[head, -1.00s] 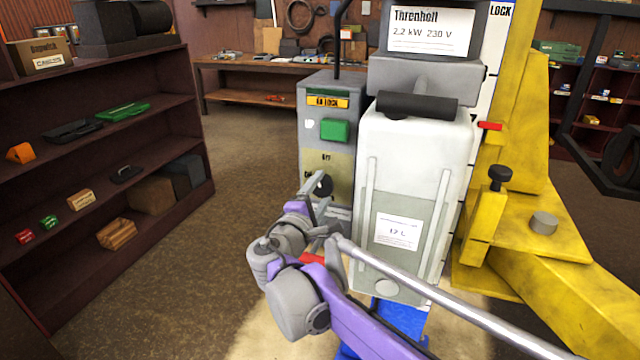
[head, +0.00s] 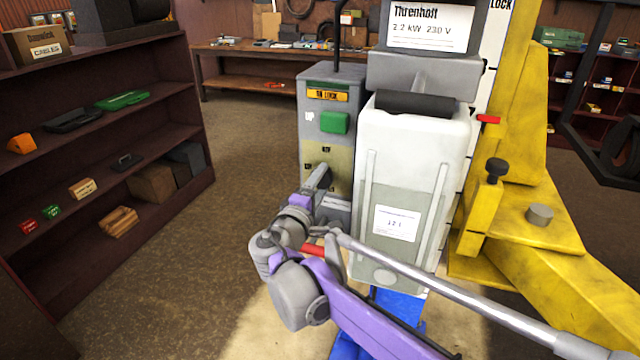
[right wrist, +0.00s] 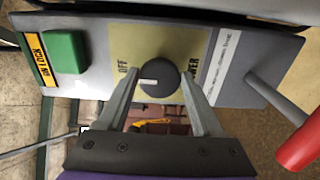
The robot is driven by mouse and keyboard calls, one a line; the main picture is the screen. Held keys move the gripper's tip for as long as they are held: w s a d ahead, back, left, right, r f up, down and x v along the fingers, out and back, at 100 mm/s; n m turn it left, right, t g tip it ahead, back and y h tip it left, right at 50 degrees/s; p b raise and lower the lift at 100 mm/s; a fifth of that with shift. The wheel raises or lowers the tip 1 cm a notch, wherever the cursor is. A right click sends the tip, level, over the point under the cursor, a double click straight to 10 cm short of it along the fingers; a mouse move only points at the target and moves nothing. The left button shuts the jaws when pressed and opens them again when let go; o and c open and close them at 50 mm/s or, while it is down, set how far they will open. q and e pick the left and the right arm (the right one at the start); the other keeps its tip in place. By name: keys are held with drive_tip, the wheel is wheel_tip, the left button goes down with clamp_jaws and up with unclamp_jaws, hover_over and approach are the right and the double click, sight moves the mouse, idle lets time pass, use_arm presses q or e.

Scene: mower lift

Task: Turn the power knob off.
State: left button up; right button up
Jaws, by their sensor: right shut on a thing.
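The power knob (right wrist: 160,78) is a round black dial with a white pointer mark, on the tan plate of the grey control box (head: 318,118). In the right wrist view its mark points left, towards the OFF lettering; the POWER lettering is on the other side. My right gripper (right wrist: 160,80) has one finger on each side of the knob and is shut on it. In the head view the right gripper (head: 320,180) is at the lower front of the box and hides the knob. My left gripper is not in view.
A green button (head: 334,122) sits above on the box. A lever with a red grip (right wrist: 300,148) sticks out near the gripper. The white tank (head: 412,150) and yellow lift post (head: 520,130) stand to the right. A shelf (head: 110,150) is at left, with clear floor between.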

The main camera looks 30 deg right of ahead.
drive_tip(key=o, duration=1.4)
drive_tip(key=v, duration=1.1)
drive_tip(key=shift+b, duration=0.3)
drive_tip(key=shift+d, duration=0.1)
drive_tip(key=s+d+f+m+g+y+p, duration=0.1)
drive_tip(key=s+d+f+m+g+y, duration=0.15)
drive_tip(key=s+f, duration=0.45)
drive_tip(key=s+d+f+m+g+y, duration=0.1)
drive_tip(key=s+f+m+g+y, duration=0.25)
drive_tip(key=f, duration=0.55)
drive_tip(key=s+a+f+m+y, duration=0.1)
drive_tip(key=s+a+f+y, duration=0.3)
drive_tip(key=s+a+f+m+y+p, duration=0.1)
drive_tip(key=s+a+f+y, duration=0.2)
drive_tip(key=s+a+f, duration=0.1)
drive_tip(key=shift+s+a+f+y, duration=0.15)
drive_tip(key=shift+s+a+y, duration=0.1)
drive_tip(key=shift+s, duration=0.15)
drive_tip(key=shift+s+a+f+y, duration=0.15)
drive_tip(key=shift+s+a+f, duration=0.1)
drive_tip(key=shift+s, duration=0.15)
